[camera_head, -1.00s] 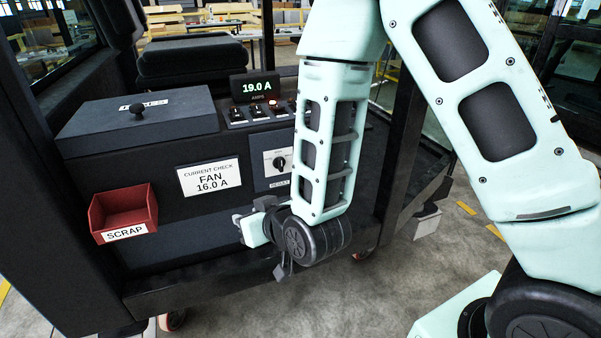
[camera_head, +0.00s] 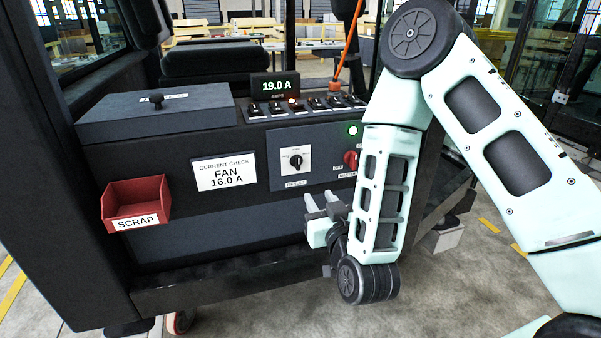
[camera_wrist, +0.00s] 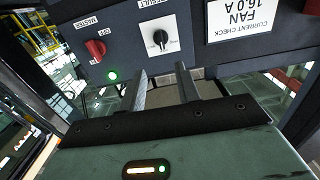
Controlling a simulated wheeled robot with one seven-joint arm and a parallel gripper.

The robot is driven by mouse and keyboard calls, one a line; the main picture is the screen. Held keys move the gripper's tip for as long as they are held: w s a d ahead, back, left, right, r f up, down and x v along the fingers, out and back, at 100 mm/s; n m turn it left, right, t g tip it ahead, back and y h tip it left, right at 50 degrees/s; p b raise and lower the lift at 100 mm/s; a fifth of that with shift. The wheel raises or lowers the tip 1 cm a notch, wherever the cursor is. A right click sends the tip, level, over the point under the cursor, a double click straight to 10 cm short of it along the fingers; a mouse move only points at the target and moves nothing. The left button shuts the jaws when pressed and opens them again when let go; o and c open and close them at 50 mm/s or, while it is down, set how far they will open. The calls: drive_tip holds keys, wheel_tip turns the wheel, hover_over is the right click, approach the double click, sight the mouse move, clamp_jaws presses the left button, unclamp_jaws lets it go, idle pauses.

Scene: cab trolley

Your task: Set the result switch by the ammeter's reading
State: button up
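The ammeter display (camera_head: 274,86) reads 19.0 A in green. The current check card (camera_head: 224,173) says FAN 16.0 A; it shows upside down in the wrist view (camera_wrist: 240,17). The result switch (camera_head: 295,161) is a black knob on a white plate on the panel front. In the wrist view the same knob (camera_wrist: 160,38) shows a light mark, but its exact setting is too small to tell. My gripper (camera_head: 322,201) is below and right of the switch, apart from the panel. Its two fingers, also in the wrist view (camera_wrist: 162,82), stand apart with nothing between them.
A red master switch (camera_head: 350,160) is right of the result switch, below a lit green lamp (camera_head: 353,130). A row of toggles with one red light (camera_head: 294,103) sits above. A red scrap bin (camera_head: 136,200) and a lidded black box (camera_head: 157,118) are to the left.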

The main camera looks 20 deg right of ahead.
sight(299, 163)
drive_tip(key=w+b, duration=0.1)
drive_tip(key=w, duration=0.4)
drive_tip(key=w+b, duration=0.1)
drive_tip(key=w, duration=0.4)
drive_tip(key=w+b, duration=0.2)
drive_tip(key=w, duration=0.3)
drive_tip(key=shift+w+r, duration=0.25)
drive_tip(key=shift+w, duration=0.05)
clamp_jaws()
